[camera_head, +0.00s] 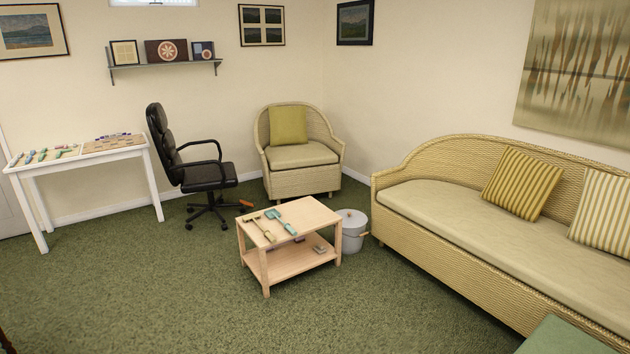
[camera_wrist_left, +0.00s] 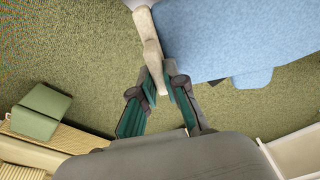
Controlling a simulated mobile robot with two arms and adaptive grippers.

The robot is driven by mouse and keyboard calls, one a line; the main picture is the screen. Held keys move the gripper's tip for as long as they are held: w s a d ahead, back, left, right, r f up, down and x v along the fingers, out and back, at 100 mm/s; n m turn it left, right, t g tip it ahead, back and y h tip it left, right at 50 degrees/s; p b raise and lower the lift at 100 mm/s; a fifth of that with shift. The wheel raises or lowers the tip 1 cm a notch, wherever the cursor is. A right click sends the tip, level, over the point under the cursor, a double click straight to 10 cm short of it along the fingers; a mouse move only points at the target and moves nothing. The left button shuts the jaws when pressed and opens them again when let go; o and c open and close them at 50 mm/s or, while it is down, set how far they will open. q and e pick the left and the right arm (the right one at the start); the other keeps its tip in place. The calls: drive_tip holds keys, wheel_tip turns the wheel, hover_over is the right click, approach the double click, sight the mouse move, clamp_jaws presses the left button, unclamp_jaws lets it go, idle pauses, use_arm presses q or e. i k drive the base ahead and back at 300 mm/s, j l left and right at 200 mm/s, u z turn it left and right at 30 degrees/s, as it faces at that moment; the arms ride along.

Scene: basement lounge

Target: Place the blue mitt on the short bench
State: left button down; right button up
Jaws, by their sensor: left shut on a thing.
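The blue mitt (camera_wrist_left: 235,38) fills the upper right of the left wrist view, with its thumb lobe at the lower edge. My left gripper (camera_wrist_left: 160,82) is shut on the pale beige strip (camera_wrist_left: 151,55) at the mitt's end, and the mitt hangs above the green carpet. No gripper and no mitt show in the head view. A low green-topped piece (camera_head: 565,337), possibly the short bench, is cut off at the lower right of the head view. A green block-like piece (camera_wrist_left: 40,111) shows at the left of the left wrist view, apart from the mitt.
A long wicker sofa (camera_head: 440,200) with striped cushions lines the right side. A low wooden table (camera_head: 300,217) holding tools stands mid-room beside a grey bucket (camera_head: 352,232). A black office chair (camera_head: 190,165) and white table (camera_head: 80,153) are at left. The front-left carpet is clear.

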sight(310, 211)
drive_tip(key=i+z, duration=0.3)
drive_tip(key=i, duration=2)
drive_tip(key=i+u, duration=0.15)
drive_tip(key=i, duration=0.35)
drive_tip(key=i+l+u, duration=0.15)
drive_tip(key=i, duration=0.35)
drive_tip(key=i+l+u, duration=0.1)
drive_tip(key=i, duration=0.35)
drive_tip(key=i+l+u, duration=0.15)
drive_tip(key=i+l, duration=0.15)
drive_tip(key=i, duration=0.2)
drive_tip(key=i+l+u, duration=0.15)
drive_tip(key=i, duration=0.3)
drive_tip(key=l, duration=0.1)
